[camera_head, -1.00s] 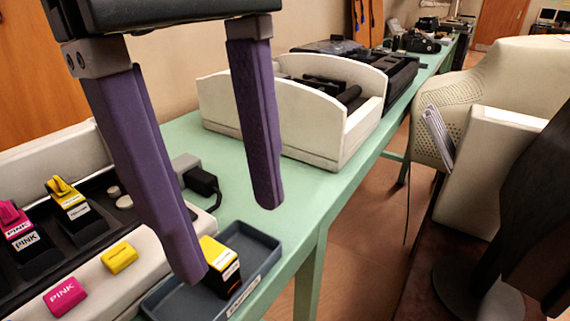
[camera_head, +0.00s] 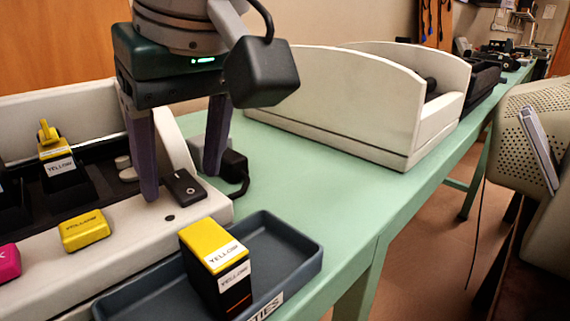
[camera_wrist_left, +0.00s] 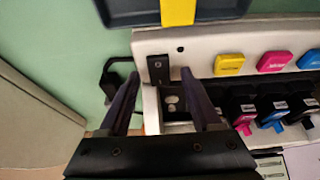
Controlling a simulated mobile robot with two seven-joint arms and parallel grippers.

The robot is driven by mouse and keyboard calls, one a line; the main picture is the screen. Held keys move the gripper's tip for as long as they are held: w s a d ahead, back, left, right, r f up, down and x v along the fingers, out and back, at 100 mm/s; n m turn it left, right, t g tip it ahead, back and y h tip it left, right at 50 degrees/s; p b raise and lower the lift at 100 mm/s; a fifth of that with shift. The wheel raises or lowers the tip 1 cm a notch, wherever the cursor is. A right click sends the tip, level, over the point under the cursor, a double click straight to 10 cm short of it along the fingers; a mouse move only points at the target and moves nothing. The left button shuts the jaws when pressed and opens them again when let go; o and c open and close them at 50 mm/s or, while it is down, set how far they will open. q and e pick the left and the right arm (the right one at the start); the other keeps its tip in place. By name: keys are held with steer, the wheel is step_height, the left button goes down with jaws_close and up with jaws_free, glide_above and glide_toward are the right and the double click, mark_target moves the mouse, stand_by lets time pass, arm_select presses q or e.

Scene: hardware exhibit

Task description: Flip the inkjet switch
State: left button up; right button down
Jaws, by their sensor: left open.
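The inkjet (camera_head: 165,232) is a long pale unit with a dark cartridge bay on the left of the head view. Its switch (camera_head: 184,186) is a small black rocker block with a white mark, on the right end of its front ledge. It also shows in the wrist view (camera_wrist_left: 159,69). My left gripper (camera_head: 180,184) points down, open and empty, with one purple finger on each side of the switch. In the wrist view the fingertips (camera_wrist_left: 160,76) flank the switch with gaps; I cannot tell whether either touches. My right gripper is not in view.
A blue-grey tray (camera_head: 305,252) in front holds an upright yellow cartridge (camera_head: 216,265). A yellow cap-like block (camera_head: 86,230) sits on the ledge. A black plug with a cable (camera_head: 234,168) lies behind the switch. A white open holder (camera_head: 340,100) stands behind; green table is clear between.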

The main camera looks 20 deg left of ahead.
arm_select(q)
steer(key=shift+a+f, duration=0.1)
steer(key=shift+f, duration=0.2)
jaws_close()
stand_by(0.4)
